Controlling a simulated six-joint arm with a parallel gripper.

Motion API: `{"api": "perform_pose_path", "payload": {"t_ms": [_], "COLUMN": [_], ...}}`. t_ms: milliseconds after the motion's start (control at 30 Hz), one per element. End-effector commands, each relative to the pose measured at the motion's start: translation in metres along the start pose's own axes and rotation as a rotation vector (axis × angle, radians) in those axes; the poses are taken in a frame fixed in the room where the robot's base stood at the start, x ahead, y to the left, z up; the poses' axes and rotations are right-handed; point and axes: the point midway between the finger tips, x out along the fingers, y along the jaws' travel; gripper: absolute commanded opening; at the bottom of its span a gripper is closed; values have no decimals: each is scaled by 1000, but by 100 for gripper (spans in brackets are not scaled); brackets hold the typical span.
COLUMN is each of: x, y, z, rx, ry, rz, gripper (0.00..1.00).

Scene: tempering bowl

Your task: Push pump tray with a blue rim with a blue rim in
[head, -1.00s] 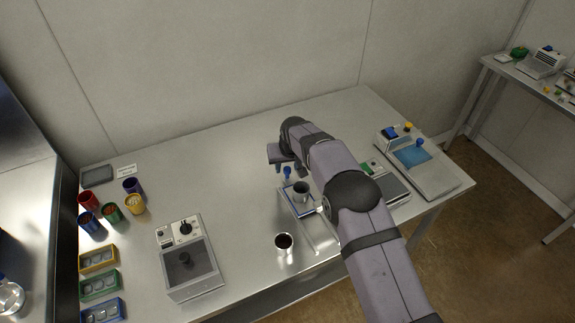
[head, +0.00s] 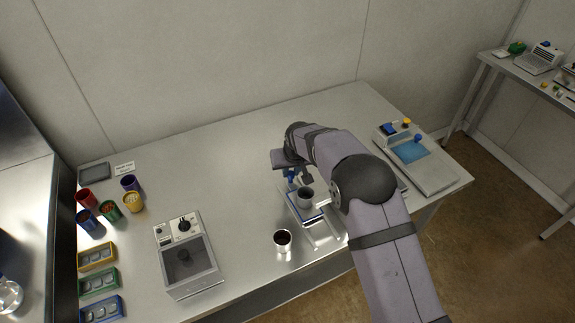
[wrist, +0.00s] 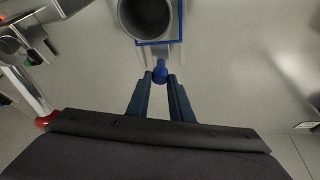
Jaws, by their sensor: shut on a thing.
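The pump tray with a blue rim (head: 309,218) sits on a pale metal slide (head: 328,236) near the table's front edge. A grey cup (head: 306,197) stands on the tray; in the wrist view, the cup (wrist: 147,16) and the tray's blue rim (wrist: 160,41) show at the top. A blue knob (wrist: 160,74) sticks out from the tray's near side in that view. My gripper (wrist: 160,82) is shut on the blue knob, with one dark blue finger on each side. In the head view, my gripper (head: 292,178) is behind the tray, and my arm covers the area to its right.
A small dark-filled cup (head: 283,240) stands just left of the slide. A grey machine (head: 186,257) is further left. The table's back middle is clear.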

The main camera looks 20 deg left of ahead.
Motion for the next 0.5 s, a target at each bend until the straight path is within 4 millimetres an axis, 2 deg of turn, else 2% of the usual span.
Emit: {"api": "perform_pose_path", "payload": {"t_ms": [500], "x": [-24], "y": [17], "z": [56], "rx": [1], "ry": [-1], "rz": [1], "gripper": [0]}}
